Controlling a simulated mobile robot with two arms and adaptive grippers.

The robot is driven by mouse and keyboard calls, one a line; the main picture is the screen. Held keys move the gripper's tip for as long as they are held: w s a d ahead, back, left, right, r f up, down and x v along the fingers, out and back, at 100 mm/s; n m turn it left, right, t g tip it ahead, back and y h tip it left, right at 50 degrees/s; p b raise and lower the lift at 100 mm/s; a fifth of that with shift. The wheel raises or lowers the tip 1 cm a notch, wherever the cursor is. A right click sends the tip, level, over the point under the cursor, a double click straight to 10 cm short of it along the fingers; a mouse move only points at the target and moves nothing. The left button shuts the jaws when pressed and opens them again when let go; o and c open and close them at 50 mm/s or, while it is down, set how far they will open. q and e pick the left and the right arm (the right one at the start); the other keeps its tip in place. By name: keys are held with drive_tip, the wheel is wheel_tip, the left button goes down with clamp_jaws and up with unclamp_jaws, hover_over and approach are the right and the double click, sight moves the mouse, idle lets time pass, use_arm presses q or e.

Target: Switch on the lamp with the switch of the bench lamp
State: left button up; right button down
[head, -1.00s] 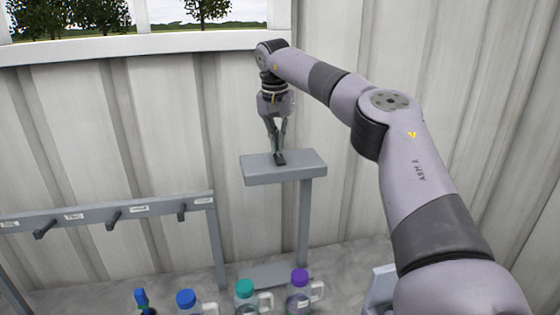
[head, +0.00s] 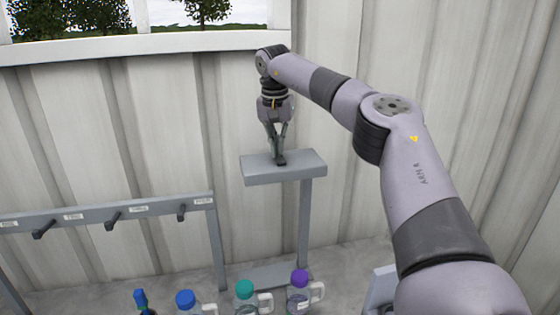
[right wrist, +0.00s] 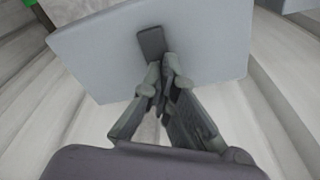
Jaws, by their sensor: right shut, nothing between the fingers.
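The bench lamp (head: 305,161) has a flat grey head on a grey post against the wall, right of centre in the head view. Its small dark switch (head: 282,161) sits on top of the head, and I see no glow from the lamp. In the right wrist view the dark switch (right wrist: 151,43) lies just beyond the fingertips on the pale lamp head (right wrist: 95,55). My right gripper (head: 276,157) points down, shut and empty, with its tips at the switch; I cannot tell whether they touch it. My left gripper is not in view.
A grey rail (head: 90,217) with labelled pegs stands left of the lamp. Several bottles with coloured caps, such as the purple-capped one (head: 299,292), stand in a row in front below. The ribbed wall (head: 130,130) is close behind the lamp.

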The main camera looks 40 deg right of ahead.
drive_tip(key=shift+s+f, duration=0.1)
wheel_tip(320, 180, up, 3)
drive_tip(key=shift+f+p, duration=0.2)
drive_tip(key=shift+p, duration=1.05)
drive_tip(key=shift+r, duration=2.15)
